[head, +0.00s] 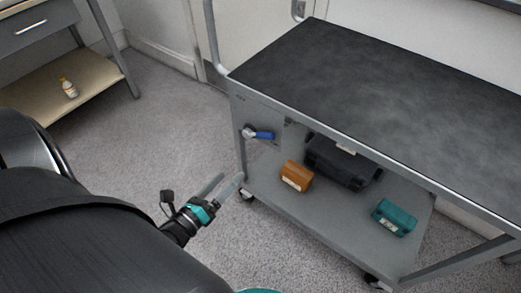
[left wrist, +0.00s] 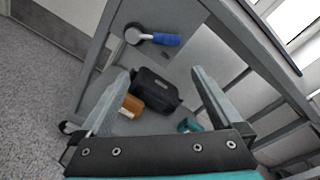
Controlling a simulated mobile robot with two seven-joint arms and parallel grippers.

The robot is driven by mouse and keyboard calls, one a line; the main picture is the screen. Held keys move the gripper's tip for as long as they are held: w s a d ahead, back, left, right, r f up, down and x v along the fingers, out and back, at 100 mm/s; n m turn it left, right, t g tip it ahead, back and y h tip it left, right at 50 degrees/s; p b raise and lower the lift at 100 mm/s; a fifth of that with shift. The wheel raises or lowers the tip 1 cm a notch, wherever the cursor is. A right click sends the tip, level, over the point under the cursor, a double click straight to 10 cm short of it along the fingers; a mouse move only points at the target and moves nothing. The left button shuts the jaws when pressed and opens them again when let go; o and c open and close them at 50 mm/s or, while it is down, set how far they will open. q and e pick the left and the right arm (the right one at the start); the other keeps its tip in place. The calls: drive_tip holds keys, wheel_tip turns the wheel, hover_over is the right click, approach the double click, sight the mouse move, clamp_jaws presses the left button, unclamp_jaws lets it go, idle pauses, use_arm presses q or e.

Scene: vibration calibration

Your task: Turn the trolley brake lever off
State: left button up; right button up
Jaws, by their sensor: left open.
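The trolley (head: 340,75) is grey with a dark top and a lower shelf. Its brake lever (head: 262,135) has a blue handle on a round metal hub, on the trolley's side panel near the left post; the handle points right. In the left wrist view the lever (left wrist: 165,39) is above and ahead of my fingers, apart from them. My left gripper (head: 227,186) is open and empty, below and left of the lever, near the trolley's front left leg. It also shows in the left wrist view (left wrist: 160,88). My right gripper is not visible.
On the lower shelf are an orange box (head: 297,176), a black case (head: 342,162) and a teal box (head: 394,217). A bench (head: 95,75) with a small bottle (head: 68,88) stands at the far left. Carpet (head: 165,125) between them is clear.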

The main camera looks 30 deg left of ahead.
use_arm(q)
drive_tip(key=m, duration=0.2)
drive_tip(key=b, duration=0.4)
approach(263, 138)
drive_tip(key=shift+m+t+h, duration=0.3)
drive_tip(key=shift+t, duration=0.1)
drive_tip(key=w, duration=0.7)
drive_tip(key=shift+w+d+f, duration=0.1)
drive_tip(key=shift+d+f, duration=0.15)
drive_tip(key=shift+w, duration=0.7)
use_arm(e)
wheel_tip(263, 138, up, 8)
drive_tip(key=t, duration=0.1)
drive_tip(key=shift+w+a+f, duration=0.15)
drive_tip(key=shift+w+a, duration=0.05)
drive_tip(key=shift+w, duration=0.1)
use_arm(q)
clamp_jaws()
